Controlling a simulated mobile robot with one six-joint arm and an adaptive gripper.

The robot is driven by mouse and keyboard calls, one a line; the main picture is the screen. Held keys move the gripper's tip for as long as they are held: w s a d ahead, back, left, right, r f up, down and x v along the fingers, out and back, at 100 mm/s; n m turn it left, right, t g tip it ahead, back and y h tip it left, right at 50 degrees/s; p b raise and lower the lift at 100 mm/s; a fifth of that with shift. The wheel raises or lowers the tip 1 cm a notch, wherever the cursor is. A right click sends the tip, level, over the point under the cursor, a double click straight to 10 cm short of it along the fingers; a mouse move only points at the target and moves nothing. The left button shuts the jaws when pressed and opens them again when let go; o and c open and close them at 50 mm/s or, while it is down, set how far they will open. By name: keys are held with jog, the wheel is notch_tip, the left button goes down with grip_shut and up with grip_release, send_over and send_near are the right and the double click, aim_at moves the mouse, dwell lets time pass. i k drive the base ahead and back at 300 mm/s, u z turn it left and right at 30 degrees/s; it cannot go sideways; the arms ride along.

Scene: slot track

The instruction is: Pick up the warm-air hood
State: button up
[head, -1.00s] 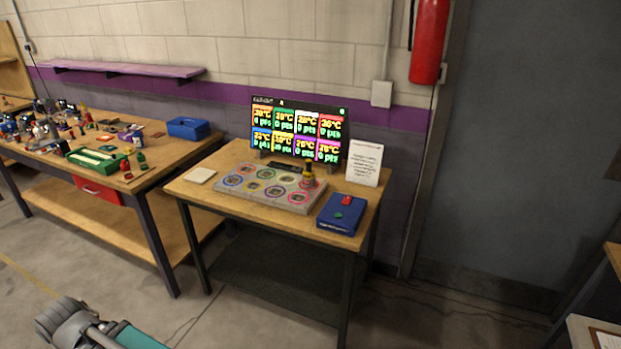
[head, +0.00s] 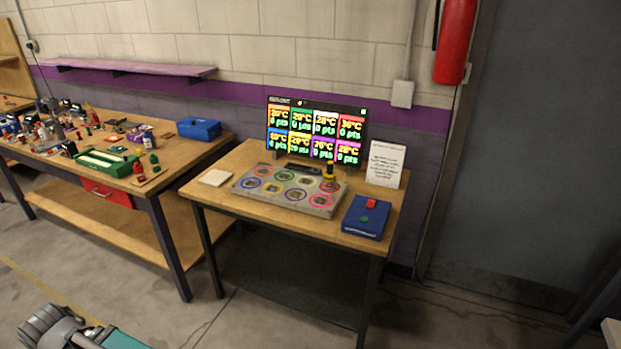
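A small upright piece with a yellow body, dark top and reddish base (head: 330,177) stands on the right rear part of a grey board (head: 288,190) with several coloured rings. The board lies on the middle wooden table (head: 222,203). I cannot tell at this size whether this piece is the warm-air hood, and nothing else in view is clearly the hood. Part of my arm shows at the bottom left, well apart from the table.
A lit screen (head: 316,131) stands behind the board. A blue box with a red switch (head: 367,217), a white sign (head: 385,164) and a pale pad (head: 215,177) are on the same table. A cluttered bench (head: 150,185) stands left. Floor in front is clear.

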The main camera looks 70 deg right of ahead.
aim_at(329, 184)
jog(key=z, duration=0.05)
jog(key=i, duration=2.8)
jog(key=z, duration=2.25)
